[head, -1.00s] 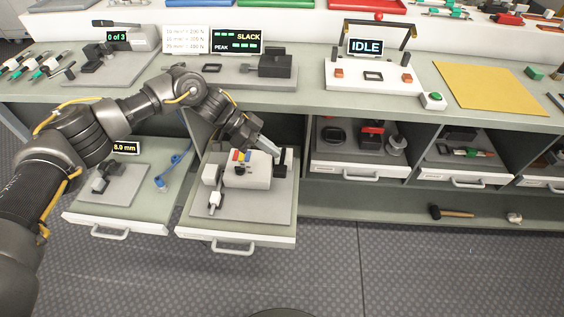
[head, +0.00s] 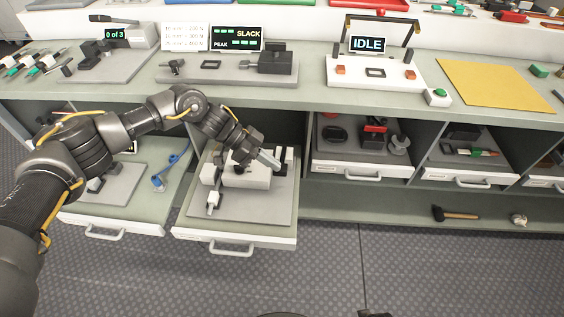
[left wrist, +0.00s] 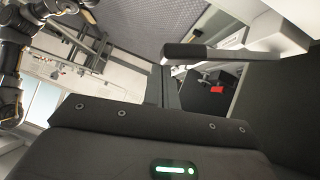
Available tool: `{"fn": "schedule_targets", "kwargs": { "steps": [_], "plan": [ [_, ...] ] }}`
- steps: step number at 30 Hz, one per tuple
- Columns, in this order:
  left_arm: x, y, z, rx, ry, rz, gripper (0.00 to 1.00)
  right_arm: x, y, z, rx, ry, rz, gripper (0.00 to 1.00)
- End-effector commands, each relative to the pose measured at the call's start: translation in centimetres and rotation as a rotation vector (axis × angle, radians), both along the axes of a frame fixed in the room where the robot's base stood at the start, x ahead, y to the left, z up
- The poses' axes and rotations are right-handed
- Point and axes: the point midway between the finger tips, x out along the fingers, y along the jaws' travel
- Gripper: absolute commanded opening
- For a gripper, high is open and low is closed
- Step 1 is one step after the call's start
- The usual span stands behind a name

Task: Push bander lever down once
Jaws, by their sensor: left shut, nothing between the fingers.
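The bander is the white-boxed device (head: 246,180) on a grey plate in the open middle drawer, by my reading. A dark upright part (head: 290,160), probably its lever, stands at its right side. My left gripper (head: 269,160) is shut and empty, reaching over the box with its tips close to that dark part. In the left wrist view, a black bar with a rounded end (left wrist: 222,52), probably the lever, lies beside the grey fingers (left wrist: 163,86). I cannot tell whether they touch. My gripper hides part of the box top. My right gripper is not in view.
The bench (head: 470,113) above holds a tester reading SLACK and a fixture reading IDLE (head: 367,45). Cubbies with tools are to the right. Floor in front is clear.

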Motion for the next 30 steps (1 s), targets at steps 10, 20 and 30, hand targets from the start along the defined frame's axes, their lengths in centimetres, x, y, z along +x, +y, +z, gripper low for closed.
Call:
{"fn": "schedule_targets", "kwargs": {
  "steps": [10, 20, 30],
  "plan": [
    [-0.1, 0.0, -0.5, 0.001, -0.001, 0.001, 0.00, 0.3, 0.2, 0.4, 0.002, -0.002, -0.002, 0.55],
    [-0.2, 0.0, -1.1, 0.001, 0.001, 0.000, 0.00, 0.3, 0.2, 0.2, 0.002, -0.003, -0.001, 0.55],
    [-0.5, 0.1, -2.6, 0.001, -0.001, 0.003, 0.00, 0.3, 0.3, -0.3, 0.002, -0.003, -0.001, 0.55]
  ]
}}
